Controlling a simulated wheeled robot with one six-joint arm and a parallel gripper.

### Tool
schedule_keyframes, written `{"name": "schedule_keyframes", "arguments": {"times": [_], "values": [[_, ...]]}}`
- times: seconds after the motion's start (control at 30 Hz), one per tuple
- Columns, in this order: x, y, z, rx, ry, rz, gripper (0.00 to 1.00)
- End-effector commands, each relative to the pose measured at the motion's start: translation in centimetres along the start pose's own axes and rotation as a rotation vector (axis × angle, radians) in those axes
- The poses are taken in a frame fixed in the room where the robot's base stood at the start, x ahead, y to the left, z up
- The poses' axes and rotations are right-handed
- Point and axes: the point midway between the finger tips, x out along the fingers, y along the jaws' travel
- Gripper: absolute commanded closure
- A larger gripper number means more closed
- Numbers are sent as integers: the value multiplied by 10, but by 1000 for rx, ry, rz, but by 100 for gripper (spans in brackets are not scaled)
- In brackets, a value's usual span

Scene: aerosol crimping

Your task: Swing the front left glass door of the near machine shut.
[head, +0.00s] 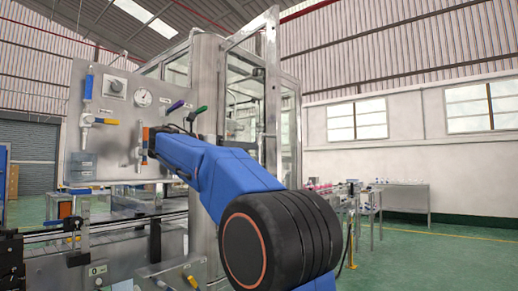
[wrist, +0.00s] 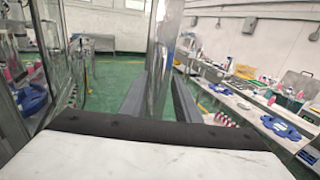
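The glass door stands swung open in the head view, its metal frame (head: 271,90) sticking out from the near machine (head: 207,110). In the wrist view a tall shiny metal upright with glass (wrist: 160,62), seemingly the door's edge, rises between the fingers of my gripper (wrist: 158,100). The dark grey fingers are spread apart, one on each side of the upright. I cannot tell whether either finger touches it. In the head view my blue arm hides the lower part of the door, and the gripper does not show there.
A panel with a gauge (head: 143,97) and valves is on the machine's left. Benches (wrist: 250,98) with bottles and blue parts run along the right of the wrist view. Green floor (wrist: 118,75) is clear between machine and benches. A metal table (head: 405,196) stands at the back right.

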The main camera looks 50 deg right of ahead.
Motion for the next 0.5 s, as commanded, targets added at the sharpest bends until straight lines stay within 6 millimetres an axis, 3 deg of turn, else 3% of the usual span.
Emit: {"name": "schedule_keyframes", "arguments": {"times": [0.23,0.5], "values": [[37,-1,0,1,0,-3,71],[55,0,0,0,0,-1,71]]}}
